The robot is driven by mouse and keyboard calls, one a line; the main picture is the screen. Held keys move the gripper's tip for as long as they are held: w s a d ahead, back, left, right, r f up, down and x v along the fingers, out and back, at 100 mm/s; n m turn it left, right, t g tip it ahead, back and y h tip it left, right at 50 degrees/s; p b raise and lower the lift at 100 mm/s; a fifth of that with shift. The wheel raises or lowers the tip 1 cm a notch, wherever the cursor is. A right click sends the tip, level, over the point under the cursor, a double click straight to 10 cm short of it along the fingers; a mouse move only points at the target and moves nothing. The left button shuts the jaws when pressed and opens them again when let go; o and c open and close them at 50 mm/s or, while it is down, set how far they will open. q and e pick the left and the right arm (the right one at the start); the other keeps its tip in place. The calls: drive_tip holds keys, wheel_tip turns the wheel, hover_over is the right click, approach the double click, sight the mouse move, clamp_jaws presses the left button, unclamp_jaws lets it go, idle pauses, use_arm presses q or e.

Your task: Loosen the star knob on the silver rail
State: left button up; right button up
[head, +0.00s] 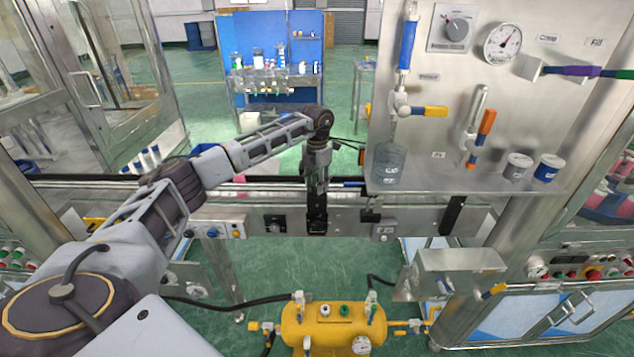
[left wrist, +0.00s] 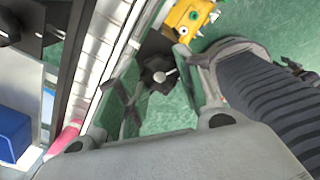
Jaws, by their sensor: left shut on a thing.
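The silver rail (head: 345,220) runs across the middle of the head view. My left gripper (head: 317,222) comes down onto it from above, with the wrist vertical. In the left wrist view a black star knob (left wrist: 158,76) with a grey centre lies between the two fingers of my left gripper (left wrist: 165,85). The gripper is shut on the knob; the exact finger contact is hard to see. In the head view the gripper hides this knob. My right gripper is in neither view.
Another dark knob (head: 275,224) sits on the rail left of my gripper. A small silver bracket (head: 383,232) is to the right. A steel panel (head: 545,110) with gauge and valves stands at right. A yellow tank (head: 333,327) is below.

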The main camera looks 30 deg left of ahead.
use_arm(q)
drive_tip(key=n, duration=0.5)
drive_tip(key=shift+r+p, duration=0.1)
drive_tip(key=shift+p, duration=0.2)
drive_tip(key=shift+w+n, duration=0.1)
drive_tip(key=shift+n, duration=0.3)
drive_tip(key=o, duration=1)
drive_tip(key=shift+o, duration=0.2)
wheel_tip(320, 180, up, 12)
idle(0.4)
